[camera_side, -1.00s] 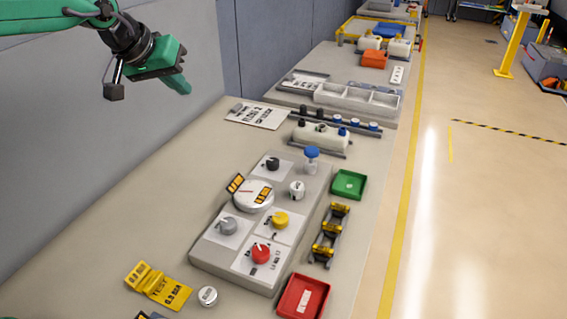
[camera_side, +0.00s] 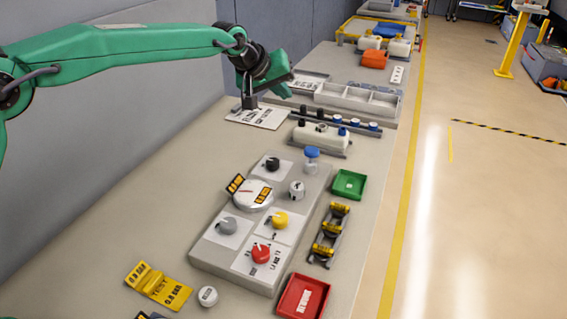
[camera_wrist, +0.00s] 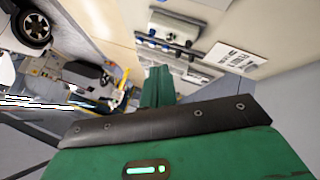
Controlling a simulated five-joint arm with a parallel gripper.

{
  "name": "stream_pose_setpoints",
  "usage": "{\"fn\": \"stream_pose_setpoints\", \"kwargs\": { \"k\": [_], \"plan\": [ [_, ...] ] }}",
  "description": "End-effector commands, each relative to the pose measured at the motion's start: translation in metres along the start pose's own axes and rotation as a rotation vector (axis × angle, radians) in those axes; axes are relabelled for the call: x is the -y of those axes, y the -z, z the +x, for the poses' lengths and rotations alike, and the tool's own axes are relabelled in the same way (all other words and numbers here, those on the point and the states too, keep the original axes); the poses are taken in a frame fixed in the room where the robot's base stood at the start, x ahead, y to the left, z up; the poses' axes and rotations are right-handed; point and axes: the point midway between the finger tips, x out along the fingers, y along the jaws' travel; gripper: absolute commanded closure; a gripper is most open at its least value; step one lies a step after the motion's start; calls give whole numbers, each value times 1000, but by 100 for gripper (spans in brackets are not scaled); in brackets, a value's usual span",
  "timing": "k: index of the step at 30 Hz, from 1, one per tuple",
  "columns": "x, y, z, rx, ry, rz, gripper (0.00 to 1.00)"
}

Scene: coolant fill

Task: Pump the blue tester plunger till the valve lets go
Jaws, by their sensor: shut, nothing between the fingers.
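The blue tester plunger (camera_side: 312,153) stands upright on the far right corner of the grey test panel (camera_side: 225,262) in the side view. The round white gauge (camera_side: 252,195) with yellow marks sits on the panel, left of the plunger and nearer the camera. My gripper (camera_side: 284,91) is above the bench, up and to the left of the plunger and apart from it. In the wrist view my green fingers (camera_wrist: 159,82) are together and empty. I cannot make out the plunger in the wrist view.
Black, grey, yellow and red knobs (camera_side: 261,253) stand on the panel. A white tank (camera_side: 320,137) lies beyond the plunger. A green tray (camera_side: 349,184) and a red tray (camera_side: 303,297) are on the right. The bench left of the panel is mostly clear.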

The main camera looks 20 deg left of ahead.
Motion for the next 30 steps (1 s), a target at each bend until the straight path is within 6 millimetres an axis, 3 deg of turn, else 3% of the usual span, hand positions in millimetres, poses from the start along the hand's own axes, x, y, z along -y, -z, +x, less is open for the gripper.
{"fn": "stream_pose_setpoints", "kwargs": {
  "k": [6, 12, 30],
  "plan": [
    [-22, -11, 44, 0, -31, -41, 100],
    [-33, -19, 67, -2, -51, -69, 100],
    [-37, -22, 76, -3, -59, -79, 100]
  ]
}}
